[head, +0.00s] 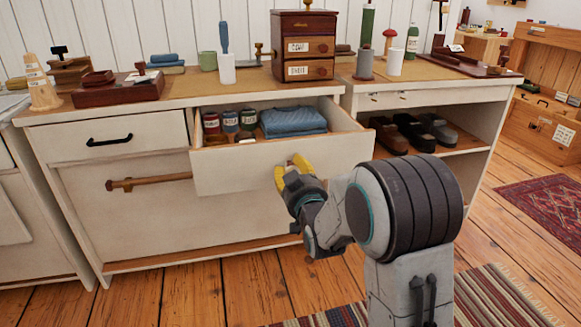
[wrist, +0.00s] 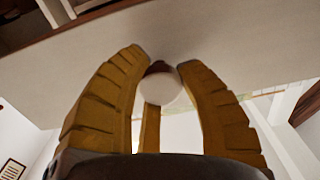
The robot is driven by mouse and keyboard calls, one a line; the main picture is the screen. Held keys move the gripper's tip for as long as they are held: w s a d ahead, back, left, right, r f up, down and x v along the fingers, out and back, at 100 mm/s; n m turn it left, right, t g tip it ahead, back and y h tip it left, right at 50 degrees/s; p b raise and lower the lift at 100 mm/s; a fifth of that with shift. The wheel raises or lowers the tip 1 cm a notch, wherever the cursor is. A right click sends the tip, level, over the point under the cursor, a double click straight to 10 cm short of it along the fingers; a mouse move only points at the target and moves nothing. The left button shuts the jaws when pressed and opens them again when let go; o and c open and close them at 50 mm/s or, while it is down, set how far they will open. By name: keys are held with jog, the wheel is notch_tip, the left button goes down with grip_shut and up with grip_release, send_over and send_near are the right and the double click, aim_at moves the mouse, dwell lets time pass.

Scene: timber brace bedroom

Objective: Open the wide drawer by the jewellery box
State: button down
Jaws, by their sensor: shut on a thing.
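The wide drawer (head: 255,172) is pulled well out of the white cabinet, below the jewellery box. Several labelled jars (head: 229,121) and a folded blue cloth (head: 293,121) lie in it. My gripper (head: 291,167) is at the middle of the drawer front. In the wrist view its yellow fingers (wrist: 161,65) are closed around a pale round knob (wrist: 160,90) against the drawer front. In the head view the knob is mostly hidden by the fingers.
A shut drawer with a black handle (head: 110,140) is to the left. A lower panel has a wooden bar handle (head: 148,182). Shoes (head: 403,132) stand on an open shelf at right. Wooden floor and a striped rug (head: 500,290) lie in front.

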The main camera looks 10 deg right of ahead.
jog(key=shift+f, duration=0.25)
jog(key=c, duration=1.1)
grip_release()
jog(key=shift+c, duration=0.2)
jog(key=o, duration=0.3)
jog(key=shift+r, duration=0.1)
jog(key=shift+o, duration=0.2)
jog(key=shift+s, duration=0.1)
jog(key=s, duration=0.7)
jog(key=shift+s, duration=0.15)
